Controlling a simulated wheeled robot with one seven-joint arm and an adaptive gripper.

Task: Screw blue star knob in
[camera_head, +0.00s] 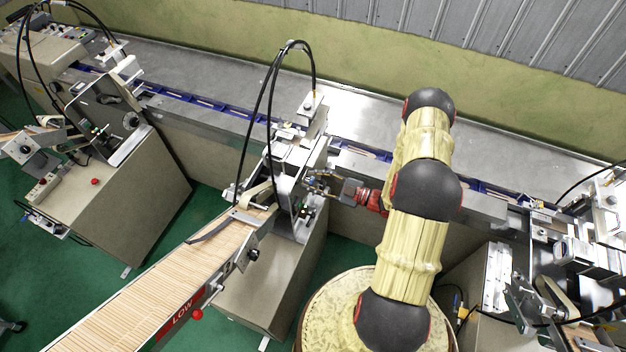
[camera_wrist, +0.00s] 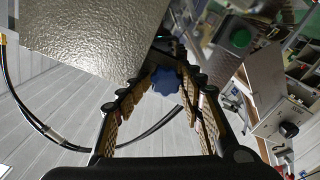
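The blue star knob (camera_wrist: 165,82) shows in the wrist view at the centre, just at or beyond the tips of my gripper. My gripper (camera_wrist: 168,92) has its two tan-padded fingers apart, one on each side of the knob, with what look like small gaps to it. I cannot tell exactly how deep the knob sits between the fingertips. In the head view my gripper (camera_head: 318,183) is at the right side of the middle wrapper machine (camera_head: 290,195); the knob is too small or hidden to make out there.
A large grey metal plate (camera_wrist: 85,38) fills the upper left of the wrist view, close to the left finger. Black cables (camera_head: 271,105) loop above the machine. A tray of sticks (camera_head: 165,285) slopes down at left. The conveyor (camera_head: 360,150) runs behind.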

